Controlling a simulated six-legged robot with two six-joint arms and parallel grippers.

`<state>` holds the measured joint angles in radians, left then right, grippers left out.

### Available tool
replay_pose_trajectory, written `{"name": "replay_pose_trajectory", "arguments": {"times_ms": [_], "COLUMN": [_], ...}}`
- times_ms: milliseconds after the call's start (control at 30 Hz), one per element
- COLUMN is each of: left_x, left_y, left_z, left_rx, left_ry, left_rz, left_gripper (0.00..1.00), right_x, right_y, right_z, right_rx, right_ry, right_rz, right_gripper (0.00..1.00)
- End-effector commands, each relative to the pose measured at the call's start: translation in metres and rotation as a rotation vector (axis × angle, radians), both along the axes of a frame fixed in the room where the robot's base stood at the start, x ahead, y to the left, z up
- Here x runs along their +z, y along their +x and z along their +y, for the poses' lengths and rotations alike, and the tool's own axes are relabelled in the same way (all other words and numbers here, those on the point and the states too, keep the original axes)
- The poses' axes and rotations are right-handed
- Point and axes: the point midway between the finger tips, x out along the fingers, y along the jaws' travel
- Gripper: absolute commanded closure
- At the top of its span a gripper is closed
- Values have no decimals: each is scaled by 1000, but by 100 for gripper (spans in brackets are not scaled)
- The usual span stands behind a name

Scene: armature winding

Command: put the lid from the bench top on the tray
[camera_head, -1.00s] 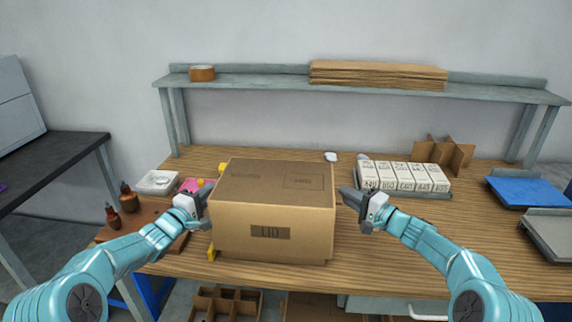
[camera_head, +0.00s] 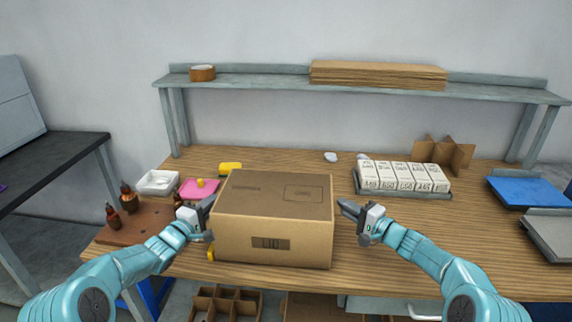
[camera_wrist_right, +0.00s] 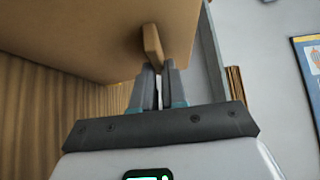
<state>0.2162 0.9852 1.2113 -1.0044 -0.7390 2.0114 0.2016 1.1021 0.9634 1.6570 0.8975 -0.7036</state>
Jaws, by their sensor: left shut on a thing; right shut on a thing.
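The lid (camera_head: 272,238) is a large brown cardboard box shape marked LID, level at the middle front of the bench top (camera_head: 390,260). My left gripper (camera_head: 208,204) is shut on its left side. My right gripper (camera_head: 344,208) is shut on its right side; the right wrist view shows the fingers (camera_wrist_right: 162,84) closed on a small tab (camera_wrist_right: 153,48) sticking out of the lid's wall. Whether the lid's underside touches the bench is hidden. A grey tray (camera_head: 404,195) holding several white labelled blocks (camera_head: 405,177) stands to the right, behind my right gripper.
A pink item (camera_head: 199,188), a white dish (camera_head: 158,182) and brown bottles (camera_head: 129,197) lie left of the lid. A yellow piece (camera_head: 230,167) is behind it. A cardboard divider (camera_head: 443,155) and blue tray (camera_head: 528,191) are at right. A shelf (camera_head: 270,84) spans the back.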

Motion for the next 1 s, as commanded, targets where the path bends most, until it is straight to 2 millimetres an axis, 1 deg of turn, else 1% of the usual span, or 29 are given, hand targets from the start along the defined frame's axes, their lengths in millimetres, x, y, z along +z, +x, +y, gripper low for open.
{"name": "replay_pose_trajectory", "arguments": {"times_ms": [100,267,300,367,400,667,767,867,1000], "left_x": [-4,-4,-4,-4,-4,-5,-5,-5,-6], "left_y": [0,0,0,0,0,-1,-5,-17,-44], "left_z": [0,0,0,0,0,0,3,9,22], "left_rx": [0,0,0,0,0,0,1,2,3], "left_ry": [0,0,0,0,0,0,-1,-1,-1], "left_rz": [-2,-2,-2,-2,-2,0,0,2,1], "left_gripper": [100,100,77,57,53,53,53,53,53], "right_x": [-4,-4,-4,-4,-4,-5,-5,-7,-10], "right_y": [0,0,0,0,0,0,0,0,0], "right_z": [0,0,0,0,0,0,0,0,0], "right_rx": [1,1,1,1,1,0,0,0,0], "right_ry": [0,0,0,0,0,1,1,1,1], "right_rz": [-1,-1,-1,-1,-1,-1,-1,-1,-1], "right_gripper": [100,100,100,100,100,100,100,100,100]}}
